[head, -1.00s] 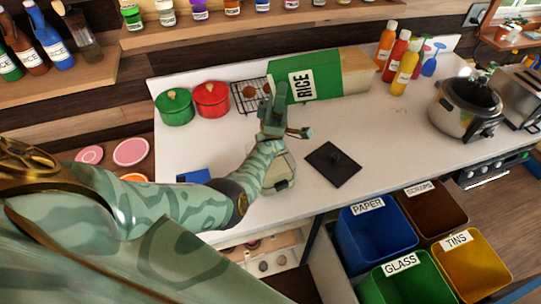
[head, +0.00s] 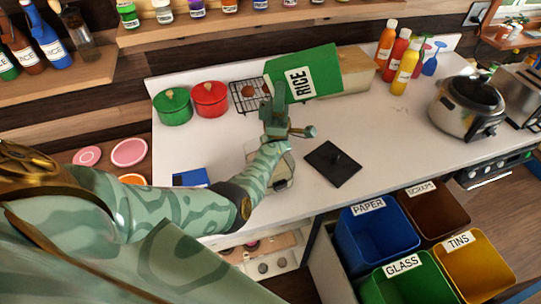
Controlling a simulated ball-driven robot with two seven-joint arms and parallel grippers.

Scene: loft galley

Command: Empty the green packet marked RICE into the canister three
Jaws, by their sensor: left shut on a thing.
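The green packet marked RICE (head: 322,72) is at the back of the counter, tilted, with its white label facing me. My left gripper (head: 274,97) is shut on the packet at its left end, and the packet looks raised off the counter. A squarish, pale container (head: 284,180) stands on the counter below my left wrist, partly hidden by it. I see no number on it, so I cannot tell whether it is canister three. My right gripper is not in view.
A green pot (head: 173,107), a red pot (head: 210,99) and a wire rack (head: 244,97) stand left of the packet. A pale box (head: 358,72) is behind it. Sauce bottles (head: 405,67) and a cooker (head: 468,107) stand right. Open bins (head: 365,235) are below the front edge.

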